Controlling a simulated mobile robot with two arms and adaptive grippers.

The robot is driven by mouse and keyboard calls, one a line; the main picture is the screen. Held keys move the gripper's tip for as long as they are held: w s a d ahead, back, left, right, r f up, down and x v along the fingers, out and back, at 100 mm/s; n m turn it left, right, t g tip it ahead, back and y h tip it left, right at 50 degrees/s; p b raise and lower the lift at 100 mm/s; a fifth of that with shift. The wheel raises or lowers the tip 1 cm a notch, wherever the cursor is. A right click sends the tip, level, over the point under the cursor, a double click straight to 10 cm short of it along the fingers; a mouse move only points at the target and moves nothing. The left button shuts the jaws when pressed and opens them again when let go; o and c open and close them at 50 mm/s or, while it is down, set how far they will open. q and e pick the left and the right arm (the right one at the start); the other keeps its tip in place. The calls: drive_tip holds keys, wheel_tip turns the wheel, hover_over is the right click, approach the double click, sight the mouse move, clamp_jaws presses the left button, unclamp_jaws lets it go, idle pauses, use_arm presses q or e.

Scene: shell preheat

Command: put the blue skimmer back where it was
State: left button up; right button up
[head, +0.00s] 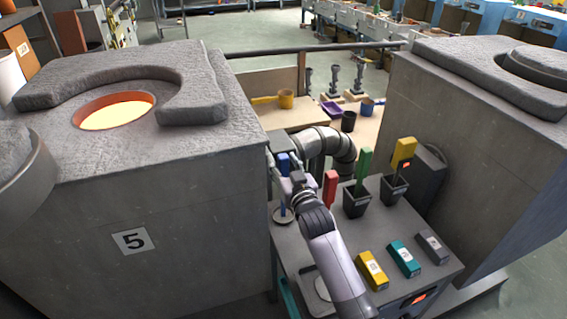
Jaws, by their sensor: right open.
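The blue skimmer (284,163) is on the left side of the small grey table (312,243), beside the furnace marked 5. Its blue upper end shows above my right gripper (289,183), and a little blue shows below it. A round light disc sits on the table beneath; I cannot tell whether the skimmer rests on it. My right gripper is open at the skimmer, and its fingers are partly hidden by my own wrist. I cannot tell whether they touch it. My left gripper is out of view.
A red-handled tool (330,188) stands just right of my gripper. Green (365,165) and yellow (403,152) handles stand in dark pots. Yellow, teal and grey blocks lie along the table's right edge. Furnace 5 (180,230) has a glowing opening; another furnace stands right.

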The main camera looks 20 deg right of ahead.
drive_tip(key=shift+r, duration=0.1)
drive_tip(key=s+b, duration=0.1)
drive_tip(key=s, duration=1.1)
drive_tip(key=shift+d+b, duration=0.2)
drive_tip(key=shift+b, duration=0.15)
